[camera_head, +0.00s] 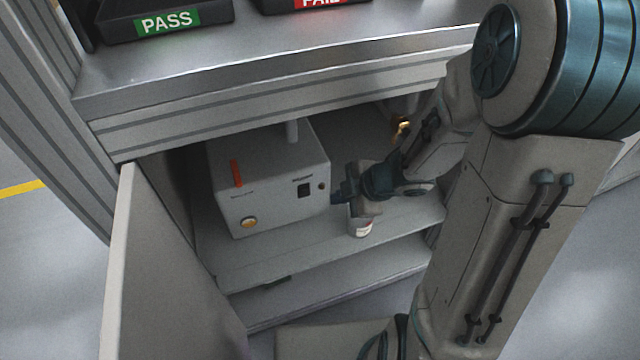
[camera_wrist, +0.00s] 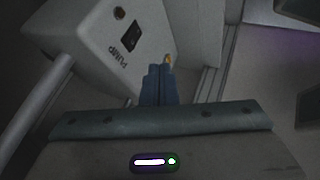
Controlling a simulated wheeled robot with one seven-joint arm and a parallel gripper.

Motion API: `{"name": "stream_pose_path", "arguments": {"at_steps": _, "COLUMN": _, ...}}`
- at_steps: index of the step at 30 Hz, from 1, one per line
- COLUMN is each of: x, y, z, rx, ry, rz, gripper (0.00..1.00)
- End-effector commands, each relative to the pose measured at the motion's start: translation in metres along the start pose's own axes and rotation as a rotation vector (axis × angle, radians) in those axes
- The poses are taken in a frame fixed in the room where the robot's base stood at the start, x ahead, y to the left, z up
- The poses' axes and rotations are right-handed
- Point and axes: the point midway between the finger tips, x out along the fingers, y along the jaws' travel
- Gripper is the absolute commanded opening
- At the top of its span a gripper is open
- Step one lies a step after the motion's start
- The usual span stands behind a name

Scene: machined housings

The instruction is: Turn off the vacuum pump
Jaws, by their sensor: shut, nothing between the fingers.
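The vacuum pump (camera_head: 270,180) is a pale grey box on the shelf inside the open cabinet. Its front carries a black rocker switch (camera_head: 304,190), a small round fitting (camera_head: 321,186), an orange-red upright strip (camera_head: 236,173) and a round amber button or lamp (camera_head: 248,223). The wrist view shows the rocker switch (camera_wrist: 131,36) beside the word PUMP; its on/off position is too small to tell. My gripper (camera_head: 337,199) is shut and empty, just right of the pump's front right edge. In the wrist view its fingertips (camera_wrist: 159,70) lie below the switch, apparently apart from it.
The cabinet door (camera_head: 150,275) stands open at left. The worktop edge (camera_head: 290,70) overhangs the pump, with PASS (camera_head: 165,22) and FAIL (camera_head: 318,4) trays on top.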

Motion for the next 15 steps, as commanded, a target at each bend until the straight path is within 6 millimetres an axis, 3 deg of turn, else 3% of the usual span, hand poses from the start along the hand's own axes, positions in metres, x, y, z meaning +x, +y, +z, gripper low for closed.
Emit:
{"name": "stream_pose_path", "arguments": {"at_steps": 10, "x": 0.0, "y": 0.0, "z": 0.004, "rx": 0.008, "ry": -0.005, "rz": 0.005, "gripper": 0.0}}
{"name": "stream_pose_path", "arguments": {"at_steps": 15, "x": 0.016, "y": -0.002, "z": 0.005, "rx": 0.007, "ry": -0.004, "rz": 0.003, "gripper": 0.0}}
